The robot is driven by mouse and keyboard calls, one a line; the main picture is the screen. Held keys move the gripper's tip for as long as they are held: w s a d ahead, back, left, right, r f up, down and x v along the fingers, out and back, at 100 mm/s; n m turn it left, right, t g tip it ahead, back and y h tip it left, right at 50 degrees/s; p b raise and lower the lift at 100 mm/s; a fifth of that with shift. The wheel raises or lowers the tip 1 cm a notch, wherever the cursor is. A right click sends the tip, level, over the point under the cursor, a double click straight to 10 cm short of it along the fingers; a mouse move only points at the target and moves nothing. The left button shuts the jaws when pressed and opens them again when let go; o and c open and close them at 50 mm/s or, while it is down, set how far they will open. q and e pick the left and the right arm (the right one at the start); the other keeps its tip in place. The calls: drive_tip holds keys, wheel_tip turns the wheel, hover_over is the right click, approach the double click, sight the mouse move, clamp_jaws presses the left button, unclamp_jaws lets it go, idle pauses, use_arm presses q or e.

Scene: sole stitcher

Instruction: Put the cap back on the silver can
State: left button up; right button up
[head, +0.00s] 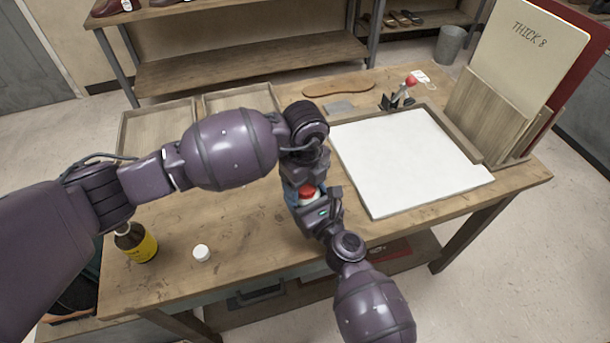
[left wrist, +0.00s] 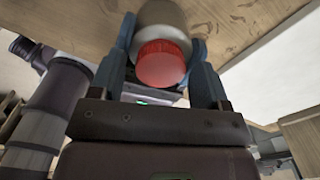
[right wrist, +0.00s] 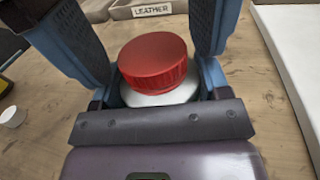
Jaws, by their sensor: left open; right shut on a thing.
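The silver can (left wrist: 162,20) is held above the table in my right gripper (head: 318,212), which also shows in the right wrist view (right wrist: 150,65). A ribbed red cap (head: 307,192) is at the can's top end; in the right wrist view the cap (right wrist: 153,62) covers most of the silver top (right wrist: 160,96). I cannot tell whether it is fully seated. My left gripper (head: 305,178) is open, facing the right one. Its fingers lie on either side of the cap and can in the left wrist view (left wrist: 163,65). The arms hide much of the can in the head view.
A brown bottle with a yellow label (head: 136,243) and a small white cap (head: 201,253) stand on the wooden table (head: 270,255) at front left. A white board (head: 405,160) lies at right. Trays (head: 158,122) are at back left, and a red-knobbed device (head: 400,93) behind.

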use_arm(q)
drive_tip(key=shift+c, duration=0.3)
drive_tip(key=c, duration=0.9)
drive_tip(key=m, duration=0.4)
drive_tip(key=shift+m, duration=0.3)
drive_tip(key=m, duration=0.5)
drive_tip(key=shift+m, duration=0.4)
drive_tip(key=o, duration=1)
drive_tip(key=shift+o, duration=0.2)
drive_tip(key=shift+d, duration=0.1)
drive_tip(key=shift+d, duration=0.1)
